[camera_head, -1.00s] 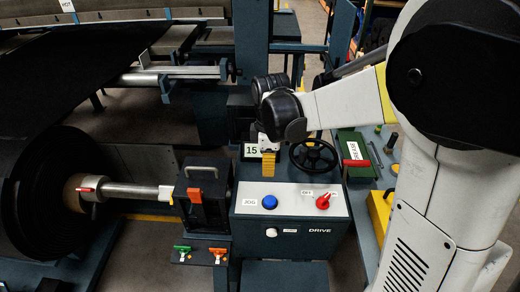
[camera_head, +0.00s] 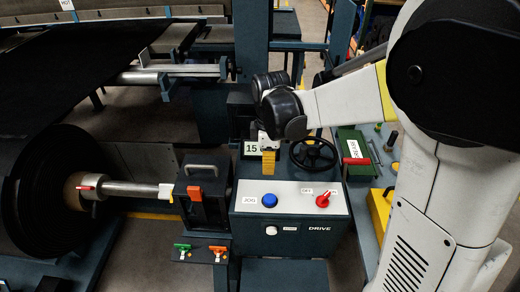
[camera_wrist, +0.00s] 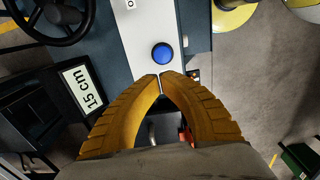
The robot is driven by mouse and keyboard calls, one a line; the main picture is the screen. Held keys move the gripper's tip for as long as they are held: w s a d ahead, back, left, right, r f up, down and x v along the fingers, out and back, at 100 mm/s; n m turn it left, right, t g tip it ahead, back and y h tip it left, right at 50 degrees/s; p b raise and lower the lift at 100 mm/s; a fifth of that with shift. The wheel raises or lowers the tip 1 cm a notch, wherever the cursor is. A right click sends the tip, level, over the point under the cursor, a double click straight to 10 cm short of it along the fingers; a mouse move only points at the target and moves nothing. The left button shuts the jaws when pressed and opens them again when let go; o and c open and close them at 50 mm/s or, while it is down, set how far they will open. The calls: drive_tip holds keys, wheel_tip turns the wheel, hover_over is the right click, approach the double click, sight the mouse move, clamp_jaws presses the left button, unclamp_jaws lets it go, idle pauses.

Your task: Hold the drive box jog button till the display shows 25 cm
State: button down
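The drive box (camera_head: 252,211) has a pale top panel with a blue jog button (camera_head: 269,201), labelled JOG, and a red switch (camera_head: 323,200). In the wrist view the round blue button (camera_wrist: 162,53) is just beyond my fingertips, fully visible and uncovered. The display (camera_head: 250,148) behind the box reads 15; in the wrist view the display (camera_wrist: 83,88) reads 15 cm. My gripper (camera_head: 268,174) points down above the box's back edge, behind the button. In the wrist view its yellow fingers (camera_wrist: 160,75) come together at the tips, with nothing between them.
A black handwheel (camera_head: 314,154) stands close right of my gripper. A dark block with a handle (camera_head: 203,188) and an orange part sits left of the box. A green box (camera_head: 357,151) lies to the right. A large black roll (camera_head: 45,195) is at far left.

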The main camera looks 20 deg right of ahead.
sight(267, 197)
drive_tip(key=shift+s+r, duration=0.1)
drive_tip(key=shift+r, duration=0.85)
wheel_tip(267, 197, down, 14)
drive_tip(key=b, duration=0.5)
